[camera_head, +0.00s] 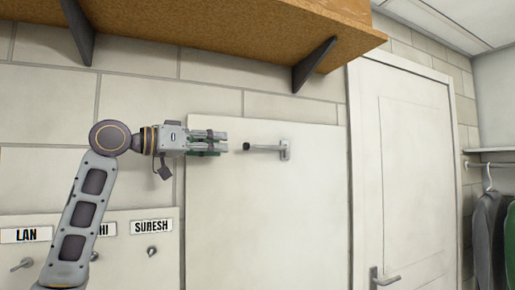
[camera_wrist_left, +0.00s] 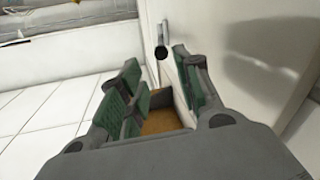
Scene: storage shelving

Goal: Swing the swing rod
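The swing rod (camera_head: 266,148) is a short metal rod with a dark rounded end, mounted by a small bracket on a white panel. It sticks out to the left, roughly level. My left gripper (camera_head: 223,144) is just left of the rod's dark end, with a small gap between them in the head view. In the left wrist view the rod (camera_wrist_left: 162,42) shows beyond the fingertips. The left gripper (camera_wrist_left: 160,88) has its green-padded fingers apart and nothing between them. My right gripper is not in view.
A wooden shelf (camera_head: 205,30) with dark brackets hangs above the arm. A white door (camera_head: 415,170) stands right of the panel (camera_head: 265,220). Name labels and hooks (camera_head: 152,252) are at lower left. Clothes (camera_head: 488,235) hang at far right.

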